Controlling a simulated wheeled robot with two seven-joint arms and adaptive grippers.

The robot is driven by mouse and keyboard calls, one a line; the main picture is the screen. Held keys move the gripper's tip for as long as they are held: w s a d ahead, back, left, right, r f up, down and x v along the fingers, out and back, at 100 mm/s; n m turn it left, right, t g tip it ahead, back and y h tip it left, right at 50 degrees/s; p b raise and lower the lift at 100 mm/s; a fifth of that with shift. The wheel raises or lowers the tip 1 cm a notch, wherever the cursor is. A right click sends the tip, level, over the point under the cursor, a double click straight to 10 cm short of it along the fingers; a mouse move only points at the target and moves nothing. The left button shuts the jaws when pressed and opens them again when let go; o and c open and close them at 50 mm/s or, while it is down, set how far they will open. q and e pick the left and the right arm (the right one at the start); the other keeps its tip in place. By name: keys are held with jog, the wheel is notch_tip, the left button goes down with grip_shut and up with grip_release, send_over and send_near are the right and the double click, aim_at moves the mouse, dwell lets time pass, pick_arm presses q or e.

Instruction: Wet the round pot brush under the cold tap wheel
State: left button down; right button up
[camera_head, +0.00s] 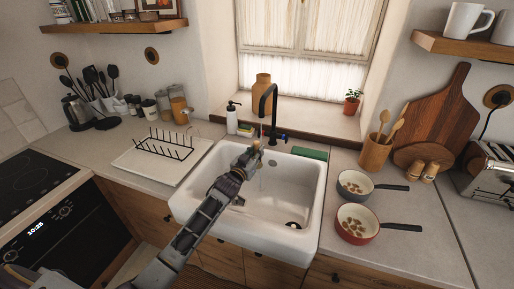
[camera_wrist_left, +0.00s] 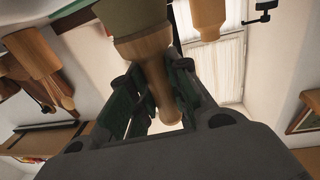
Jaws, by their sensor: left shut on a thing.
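My left gripper (camera_head: 250,156) is over the back left of the white sink (camera_head: 290,206), at the black tap (camera_head: 268,104). It is shut on the round pot brush (camera_head: 257,146). In the left wrist view the brush's turned wooden handle (camera_wrist_left: 157,75) sits between the fingers (camera_wrist_left: 160,98), with the pale olive head at the top edge. The cold tap wheel (camera_head: 284,137), with a blue mark, is right of the spout. A faint pale streak shows below the gripper; I cannot tell whether it is running water. My right gripper is not in view.
A soap bottle (camera_head: 232,117) stands behind the sink's left corner, with a green cloth (camera_head: 310,153) on the right. A dish rack (camera_head: 163,143) is on the left counter. Two pans (camera_head: 358,222) stand close to the sink's right side. The basin is otherwise clear.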

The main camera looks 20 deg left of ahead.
pick_arm(q)
jog(key=shift+s+d, duration=0.1)
jog(key=shift+s, duration=0.45)
dwell(1.2)
jog(key=shift+r+p, duration=0.1)
jog(key=shift+p, duration=0.25)
jog(key=s+d+r+p, duration=0.1)
jog(key=s+r+p, duration=0.1)
jog(key=s+r, duration=0.1)
jog(key=shift+s+d+r, duration=0.2)
jog(key=shift+s+r, duration=0.2)
jog(key=shift+s, duration=0.5)
